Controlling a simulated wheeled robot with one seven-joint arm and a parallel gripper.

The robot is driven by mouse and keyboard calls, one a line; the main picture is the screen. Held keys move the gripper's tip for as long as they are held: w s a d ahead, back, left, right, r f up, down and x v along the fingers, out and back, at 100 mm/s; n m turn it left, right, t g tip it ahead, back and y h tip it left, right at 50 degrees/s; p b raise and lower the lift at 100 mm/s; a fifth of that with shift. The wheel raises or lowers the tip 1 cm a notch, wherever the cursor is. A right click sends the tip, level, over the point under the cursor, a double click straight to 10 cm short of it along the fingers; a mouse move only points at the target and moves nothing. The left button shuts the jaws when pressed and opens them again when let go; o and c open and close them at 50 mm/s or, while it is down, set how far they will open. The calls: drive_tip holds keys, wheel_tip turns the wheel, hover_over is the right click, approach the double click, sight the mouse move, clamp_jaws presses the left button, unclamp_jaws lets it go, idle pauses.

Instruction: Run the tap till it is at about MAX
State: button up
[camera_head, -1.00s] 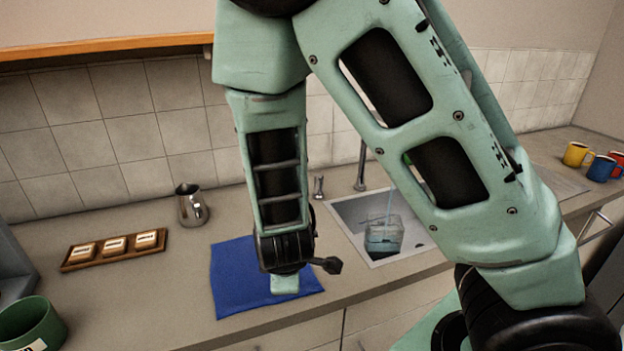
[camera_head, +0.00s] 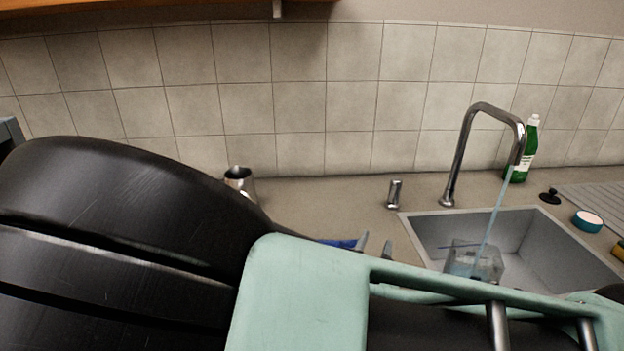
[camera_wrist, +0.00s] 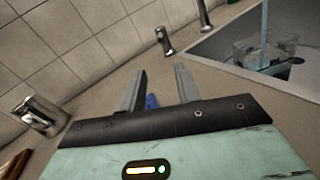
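The chrome tap (camera_head: 466,150) is running, and a thin blue stream falls into a clear container (camera_head: 488,262) in the sink. The container holds bluish water; its exact level and any MAX mark cannot be read. A short chrome post (camera_head: 394,193), perhaps the tap's control, stands on the counter left of the tap; it also shows in the wrist view (camera_wrist: 164,42). My gripper (camera_wrist: 160,88) is open and empty, its fingers apart below the post in the wrist view. In the head view my arm hides most of the gripper and part of the container.
The sink (camera_head: 535,240) is at right. A green bottle (camera_head: 522,152), a black plug (camera_head: 550,196) and a blue-rimmed round item (camera_head: 588,221) stand around it. A metal jug (camera_head: 240,182) stands left. A blue cloth (camera_head: 338,243) lies partly hidden. The counter around the post is clear.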

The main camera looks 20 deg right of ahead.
sight(391, 197)
drive_tip(key=p+x, duration=0.2)
drive_tip(key=x, duration=1.5)
drive_tip(key=shift+d, duration=0.15)
clamp_jaws()
